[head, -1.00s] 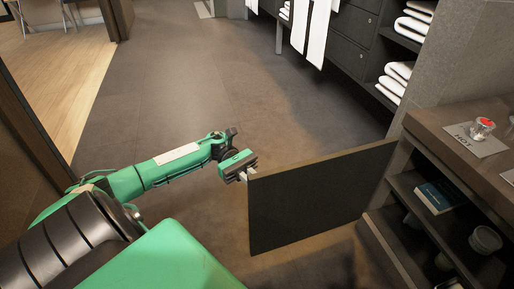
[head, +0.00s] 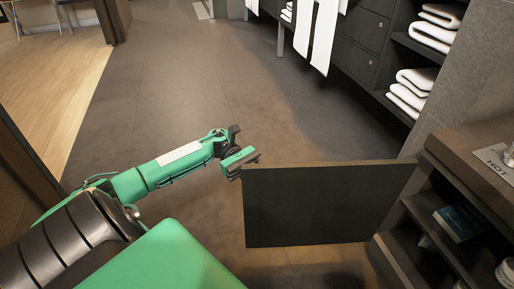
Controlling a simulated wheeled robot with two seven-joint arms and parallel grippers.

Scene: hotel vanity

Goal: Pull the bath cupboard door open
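The dark cupboard door (head: 310,205) stands wide open, swung out from the cupboard (head: 408,245) at the right. The open shelves behind it show. My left gripper (head: 238,167) is at the door's free edge, near its top corner. Its fingers appear closed on that edge, though the contact is partly hidden by the gripper body. My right gripper is not in the picture.
The cupboard shelves hold a blue book (head: 461,222) and a white bowl (head: 506,272). Shelves with folded white towels (head: 412,90) stand behind at the upper right. A wooden door frame (head: 28,150) is at the left. The dark floor (head: 190,110) between is clear.

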